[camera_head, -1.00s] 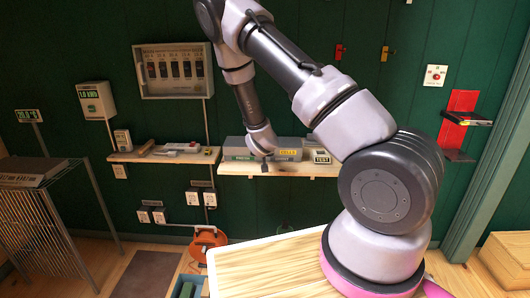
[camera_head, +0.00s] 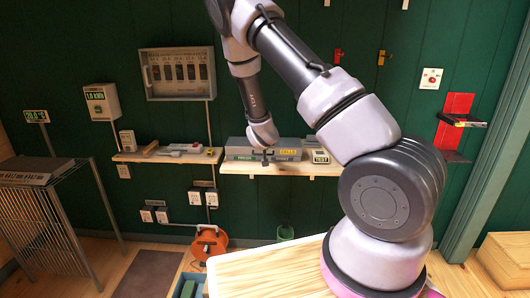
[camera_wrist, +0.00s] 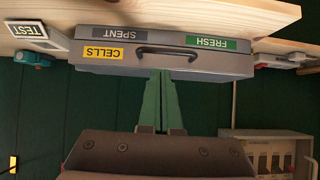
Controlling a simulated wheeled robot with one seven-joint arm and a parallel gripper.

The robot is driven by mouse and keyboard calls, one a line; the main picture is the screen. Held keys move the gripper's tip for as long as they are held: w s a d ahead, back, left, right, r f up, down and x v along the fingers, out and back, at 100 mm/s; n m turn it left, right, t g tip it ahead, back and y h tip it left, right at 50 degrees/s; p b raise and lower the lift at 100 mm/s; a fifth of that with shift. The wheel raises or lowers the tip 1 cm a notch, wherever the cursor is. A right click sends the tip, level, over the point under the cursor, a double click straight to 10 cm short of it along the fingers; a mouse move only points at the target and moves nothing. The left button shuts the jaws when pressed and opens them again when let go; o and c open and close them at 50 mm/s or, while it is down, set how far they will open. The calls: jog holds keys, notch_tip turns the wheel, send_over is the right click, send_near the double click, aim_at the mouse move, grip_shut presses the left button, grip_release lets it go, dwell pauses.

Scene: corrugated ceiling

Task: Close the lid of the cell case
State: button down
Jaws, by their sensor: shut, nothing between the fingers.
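The cell case (camera_head: 238,153) is a grey box on the right wall shelf, and it also shows in the wrist view (camera_wrist: 230,62). That view is upside down and shows a yellow CELLS label, SPENT and FRESH labels and a dark handle on the front. Contact cannot be told. In the head view my gripper (camera_head: 266,159) is small in front of the case, partly hiding it.
A TEST device (camera_head: 320,157) stands right of the case on the wooden shelf (camera_head: 240,168). Another shelf (camera_head: 135,157) with small tools is to the left. A light wooden table top (camera_head: 270,270) lies below my arm.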

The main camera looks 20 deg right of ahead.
jog(key=s+a+f, duration=0.2)
jog(key=s+f, duration=0.2)
jog(key=s, duration=0.3)
jog(key=s+r+m+g+y, duration=0.15)
jog(key=s+r, duration=0.25)
jog(key=r, duration=0.9)
jog(key=s+r+m+g+y, duration=0.1)
jog(key=s+r+y, duration=0.25)
jog(key=r, duration=0.95)
jog(key=s+r+n, duration=0.1)
jog(key=s+r, duration=0.6)
jog(key=s, duration=0.4)
jog(key=s+r+n, duration=0.1)
jog(key=s+r, duration=0.5)
jog(key=s, duration=0.6)
jog(key=shift+s+d+r, duration=0.3)
jog(key=shift+r, duration=0.05)
jog(key=shift+g, duration=0.25)
